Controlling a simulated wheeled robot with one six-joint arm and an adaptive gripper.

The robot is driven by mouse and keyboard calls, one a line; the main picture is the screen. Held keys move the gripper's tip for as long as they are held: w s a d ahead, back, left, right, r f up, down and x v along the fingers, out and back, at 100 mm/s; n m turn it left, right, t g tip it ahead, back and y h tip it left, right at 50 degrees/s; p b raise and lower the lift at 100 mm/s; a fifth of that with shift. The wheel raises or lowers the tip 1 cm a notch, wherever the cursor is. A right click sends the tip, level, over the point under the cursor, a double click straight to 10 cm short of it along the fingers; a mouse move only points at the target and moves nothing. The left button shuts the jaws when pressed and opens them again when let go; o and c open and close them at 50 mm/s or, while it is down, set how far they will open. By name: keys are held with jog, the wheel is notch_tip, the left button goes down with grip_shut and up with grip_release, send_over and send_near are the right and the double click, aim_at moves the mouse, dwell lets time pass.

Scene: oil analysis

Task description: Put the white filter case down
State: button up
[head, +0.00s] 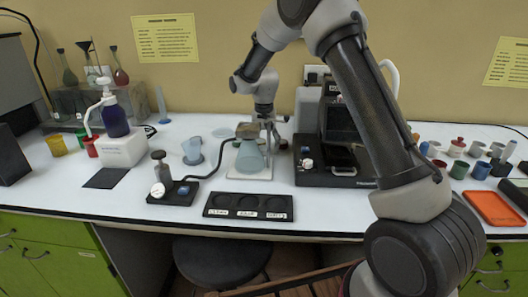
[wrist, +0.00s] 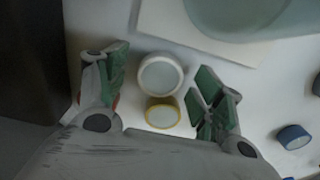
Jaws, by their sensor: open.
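The white filter case (wrist: 160,74) is a small round piece with a white rim and a grey-green face. It stands on the white bench top in the wrist view, between my open fingers, with a visible gap on each side. My gripper (wrist: 168,72) has green finger pads. A yellow-rimmed round piece (wrist: 162,113) is right beside the white case, closer to my palm. In the head view my gripper (head: 271,122) is low over the bench behind the flask, and its fingers are mostly hidden. I cannot make out the white case there.
A glass flask (head: 250,156) stands on a white plate in front of my gripper; its edge shows in the wrist view (wrist: 250,12). A black machine (head: 340,150) is close on the right. A black three-well tray (head: 248,206) lies in front. A blue-rimmed piece (wrist: 293,137) lies to the right.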

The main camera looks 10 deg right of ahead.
jog(key=c, duration=1)
jog(key=shift+c, duration=0.2)
notch_tip(320, 180, up, 9)
notch_tip(320, 180, up, 15)
jog(key=n, duration=0.5)
send_over(249, 128)
notch_tip(249, 128, down, 4)
jog(key=shift+f, duration=2.35)
